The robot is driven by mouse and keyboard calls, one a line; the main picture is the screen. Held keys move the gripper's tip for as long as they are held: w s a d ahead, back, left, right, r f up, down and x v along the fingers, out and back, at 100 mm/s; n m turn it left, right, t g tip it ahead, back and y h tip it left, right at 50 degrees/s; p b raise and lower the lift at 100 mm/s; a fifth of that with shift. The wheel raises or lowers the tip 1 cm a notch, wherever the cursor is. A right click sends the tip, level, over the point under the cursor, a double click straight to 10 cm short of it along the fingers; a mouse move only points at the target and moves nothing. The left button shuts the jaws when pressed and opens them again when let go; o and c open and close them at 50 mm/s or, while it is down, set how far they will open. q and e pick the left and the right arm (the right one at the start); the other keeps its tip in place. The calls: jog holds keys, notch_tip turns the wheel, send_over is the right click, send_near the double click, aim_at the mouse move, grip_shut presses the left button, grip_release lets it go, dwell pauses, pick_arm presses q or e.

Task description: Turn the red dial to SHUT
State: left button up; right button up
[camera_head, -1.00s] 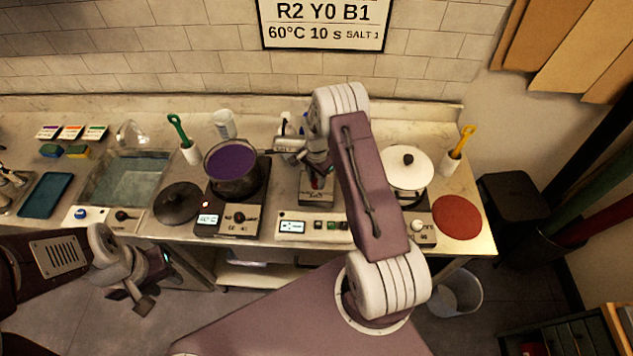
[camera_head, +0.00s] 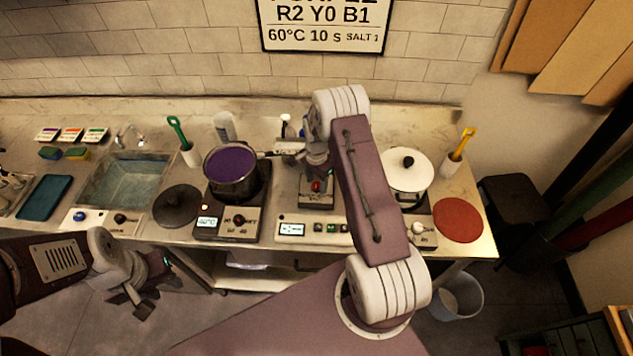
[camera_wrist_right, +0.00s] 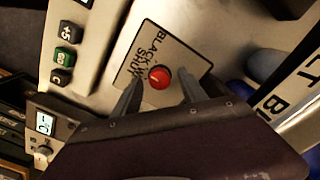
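The red dial (camera_wrist_right: 160,77) sits on a light plate lettered BLACK and SHUT, with another partly hidden word. I cannot tell which word the dial points to. It also shows in the head view as a small red knob (camera_head: 316,186) at mid-counter. My right gripper (camera_wrist_right: 160,93) is open, one finger on each side of the dial in the wrist view. I see no clear contact. In the head view my right gripper (camera_head: 317,160) is just behind the dial, partly hidden by my arm. My left gripper (camera_head: 140,300) hangs in front of the counter, its fingers unclear.
A pot of purple liquid (camera_head: 232,185) stands on a hotplate left of the dial. A white-lidded pot (camera_head: 408,170) stands to the right. A panel with buttons (camera_head: 292,229) lies in front. A black lid (camera_head: 177,206) and a red mat (camera_head: 457,219) lie on the counter.

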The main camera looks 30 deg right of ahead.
aim_at(317, 184)
notch_tip(317, 184, up, 9)
jog(key=b, duration=0.3)
dwell(0.5)
